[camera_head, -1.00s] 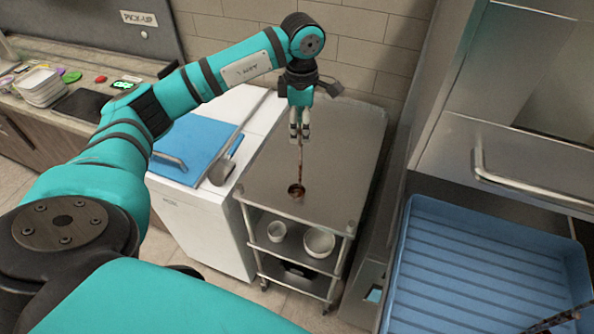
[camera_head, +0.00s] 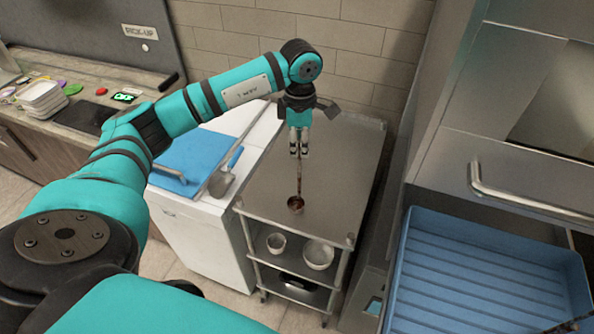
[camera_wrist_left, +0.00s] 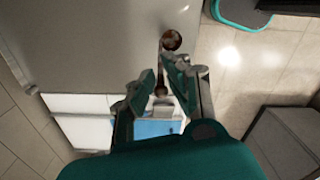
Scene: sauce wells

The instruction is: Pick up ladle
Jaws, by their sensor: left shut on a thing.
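My left gripper (camera_head: 299,150) is shut on the handle of the ladle, over the steel cart. The ladle (camera_head: 296,203) hangs down from the fingers, with a thin dark handle and a small round bowl with brown sauce colour on it. In the left wrist view the fingers (camera_wrist_left: 165,75) close around the handle, and the ladle bowl (camera_wrist_left: 171,40) shows beyond them over the grey cart top. I cannot tell whether the bowl touches the cart top. My right gripper is not in view.
The steel cart (camera_head: 335,185) has a mostly bare top and white bowls (camera_head: 318,254) on its lower shelf. A white unit with a blue lid (camera_head: 195,158) stands left of it. A blue ribbed tray (camera_head: 480,285) lies at right under a steel appliance handle (camera_head: 520,198).

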